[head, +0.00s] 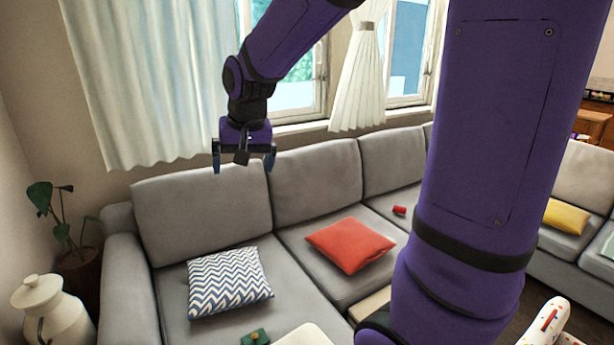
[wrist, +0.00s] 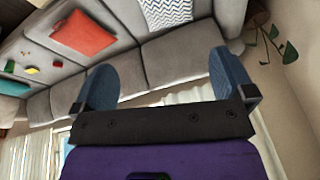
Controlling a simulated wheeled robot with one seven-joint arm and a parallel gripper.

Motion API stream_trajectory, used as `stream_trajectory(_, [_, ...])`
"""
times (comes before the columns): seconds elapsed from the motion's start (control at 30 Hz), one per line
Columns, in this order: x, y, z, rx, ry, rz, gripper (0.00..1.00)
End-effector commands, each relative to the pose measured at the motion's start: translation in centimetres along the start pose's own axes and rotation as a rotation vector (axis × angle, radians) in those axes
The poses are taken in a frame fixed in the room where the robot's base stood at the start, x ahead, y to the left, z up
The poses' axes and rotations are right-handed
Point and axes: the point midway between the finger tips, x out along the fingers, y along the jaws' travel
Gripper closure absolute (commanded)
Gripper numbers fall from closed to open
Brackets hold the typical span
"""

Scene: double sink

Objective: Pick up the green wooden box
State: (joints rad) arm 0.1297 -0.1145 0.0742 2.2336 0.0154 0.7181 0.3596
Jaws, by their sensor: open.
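A small green box (head: 255,337) with a brownish spot on top lies on the grey sofa seat at the bottom of the head view, just in front of the zigzag pillow. My gripper (head: 244,168) is open and empty. It hangs in the air before the sofa backrest, above and behind the box. In the wrist view my gripper's two blue fingers (wrist: 158,85) are spread wide with nothing between them. I cannot make out this box in the wrist view.
A zigzag pillow (head: 229,282) and a red pillow (head: 350,245) lie on the sofa (head: 202,214). A small red object (head: 399,210) lies farther along the seat. A pale surface (head: 309,335) stands right of the box. A white jug (head: 52,312) and a potted plant (head: 78,265) stand at left.

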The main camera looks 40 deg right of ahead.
Motion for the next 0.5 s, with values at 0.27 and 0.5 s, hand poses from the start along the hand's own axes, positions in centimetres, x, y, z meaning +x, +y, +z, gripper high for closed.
stream_trajectory(0.27, [-6.7,1.9,7.5,-0.174,0.069,-0.018,0.00])
stream_trajectory(0.5, [-10.0,4.2,13.9,-0.317,0.120,-0.036,0.00])
